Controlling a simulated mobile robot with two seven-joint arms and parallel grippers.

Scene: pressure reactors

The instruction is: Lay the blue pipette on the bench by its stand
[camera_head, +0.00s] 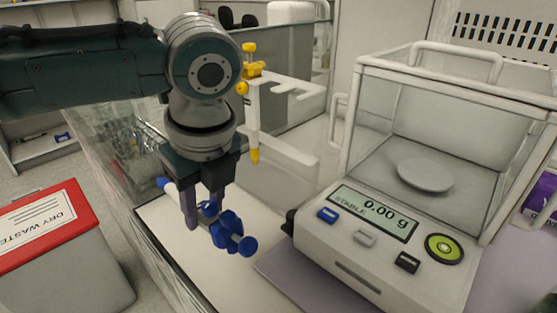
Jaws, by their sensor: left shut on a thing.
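The blue pipette (229,233) is white with a blue plunger and blue tip end, and it is tilted close to horizontal over the white bench top. My left gripper (202,218) points down and is shut on the pipette, between the bench's left edge and the balance. Whether the pipette touches the bench is unclear. The white pipette stand (291,154) is behind, with a yellow pipette (252,100) hanging upright on it. The bench (205,280) is partly hidden under the gripper. My right gripper is not in view.
A balance (390,235) with a glass draft shield reads 0.00 g, close on the right. A red-lidded dry waste bin (60,225) stands left, beyond the bench edge. Bare bench lies in front of the pipette.

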